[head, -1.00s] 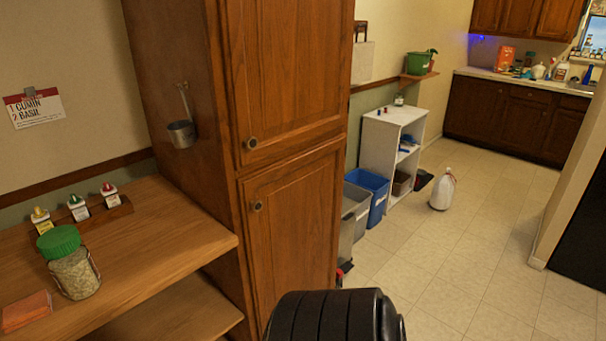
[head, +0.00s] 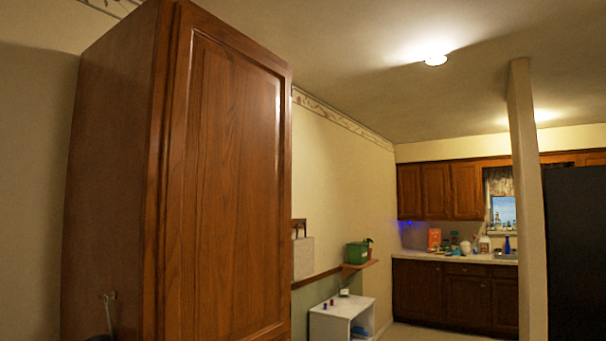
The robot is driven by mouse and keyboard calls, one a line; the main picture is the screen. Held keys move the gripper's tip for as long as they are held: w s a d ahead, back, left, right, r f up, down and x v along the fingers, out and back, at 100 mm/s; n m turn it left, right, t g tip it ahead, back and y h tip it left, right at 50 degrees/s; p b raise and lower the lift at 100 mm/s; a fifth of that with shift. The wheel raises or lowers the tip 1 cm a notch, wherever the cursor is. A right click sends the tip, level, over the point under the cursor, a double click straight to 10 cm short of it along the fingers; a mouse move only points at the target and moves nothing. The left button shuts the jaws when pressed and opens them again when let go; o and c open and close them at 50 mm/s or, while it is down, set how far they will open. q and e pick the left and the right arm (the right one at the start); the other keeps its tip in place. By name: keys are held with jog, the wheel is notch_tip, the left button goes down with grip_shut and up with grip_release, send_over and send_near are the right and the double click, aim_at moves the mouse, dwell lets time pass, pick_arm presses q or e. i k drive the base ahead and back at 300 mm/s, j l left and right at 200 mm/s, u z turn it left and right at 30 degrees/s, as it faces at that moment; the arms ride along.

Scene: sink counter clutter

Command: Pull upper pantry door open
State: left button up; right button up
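The tall brown wooden pantry (head: 112,165) stands at the left in the head view. Its upper door (head: 225,190) faces right and looks closed, flush with the cabinet frame. Neither of my grippers shows in the head view.
A white shelf unit (head: 342,318) stands beyond the pantry, below a small wall shelf with a green pot (head: 357,252). A sink counter (head: 455,259) with clutter is at the back. A narrow wall end (head: 527,200) and a black fridge-like block (head: 575,255) stand at right.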

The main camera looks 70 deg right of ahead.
aim_at(222, 242)
jog(key=z, duration=1.85)
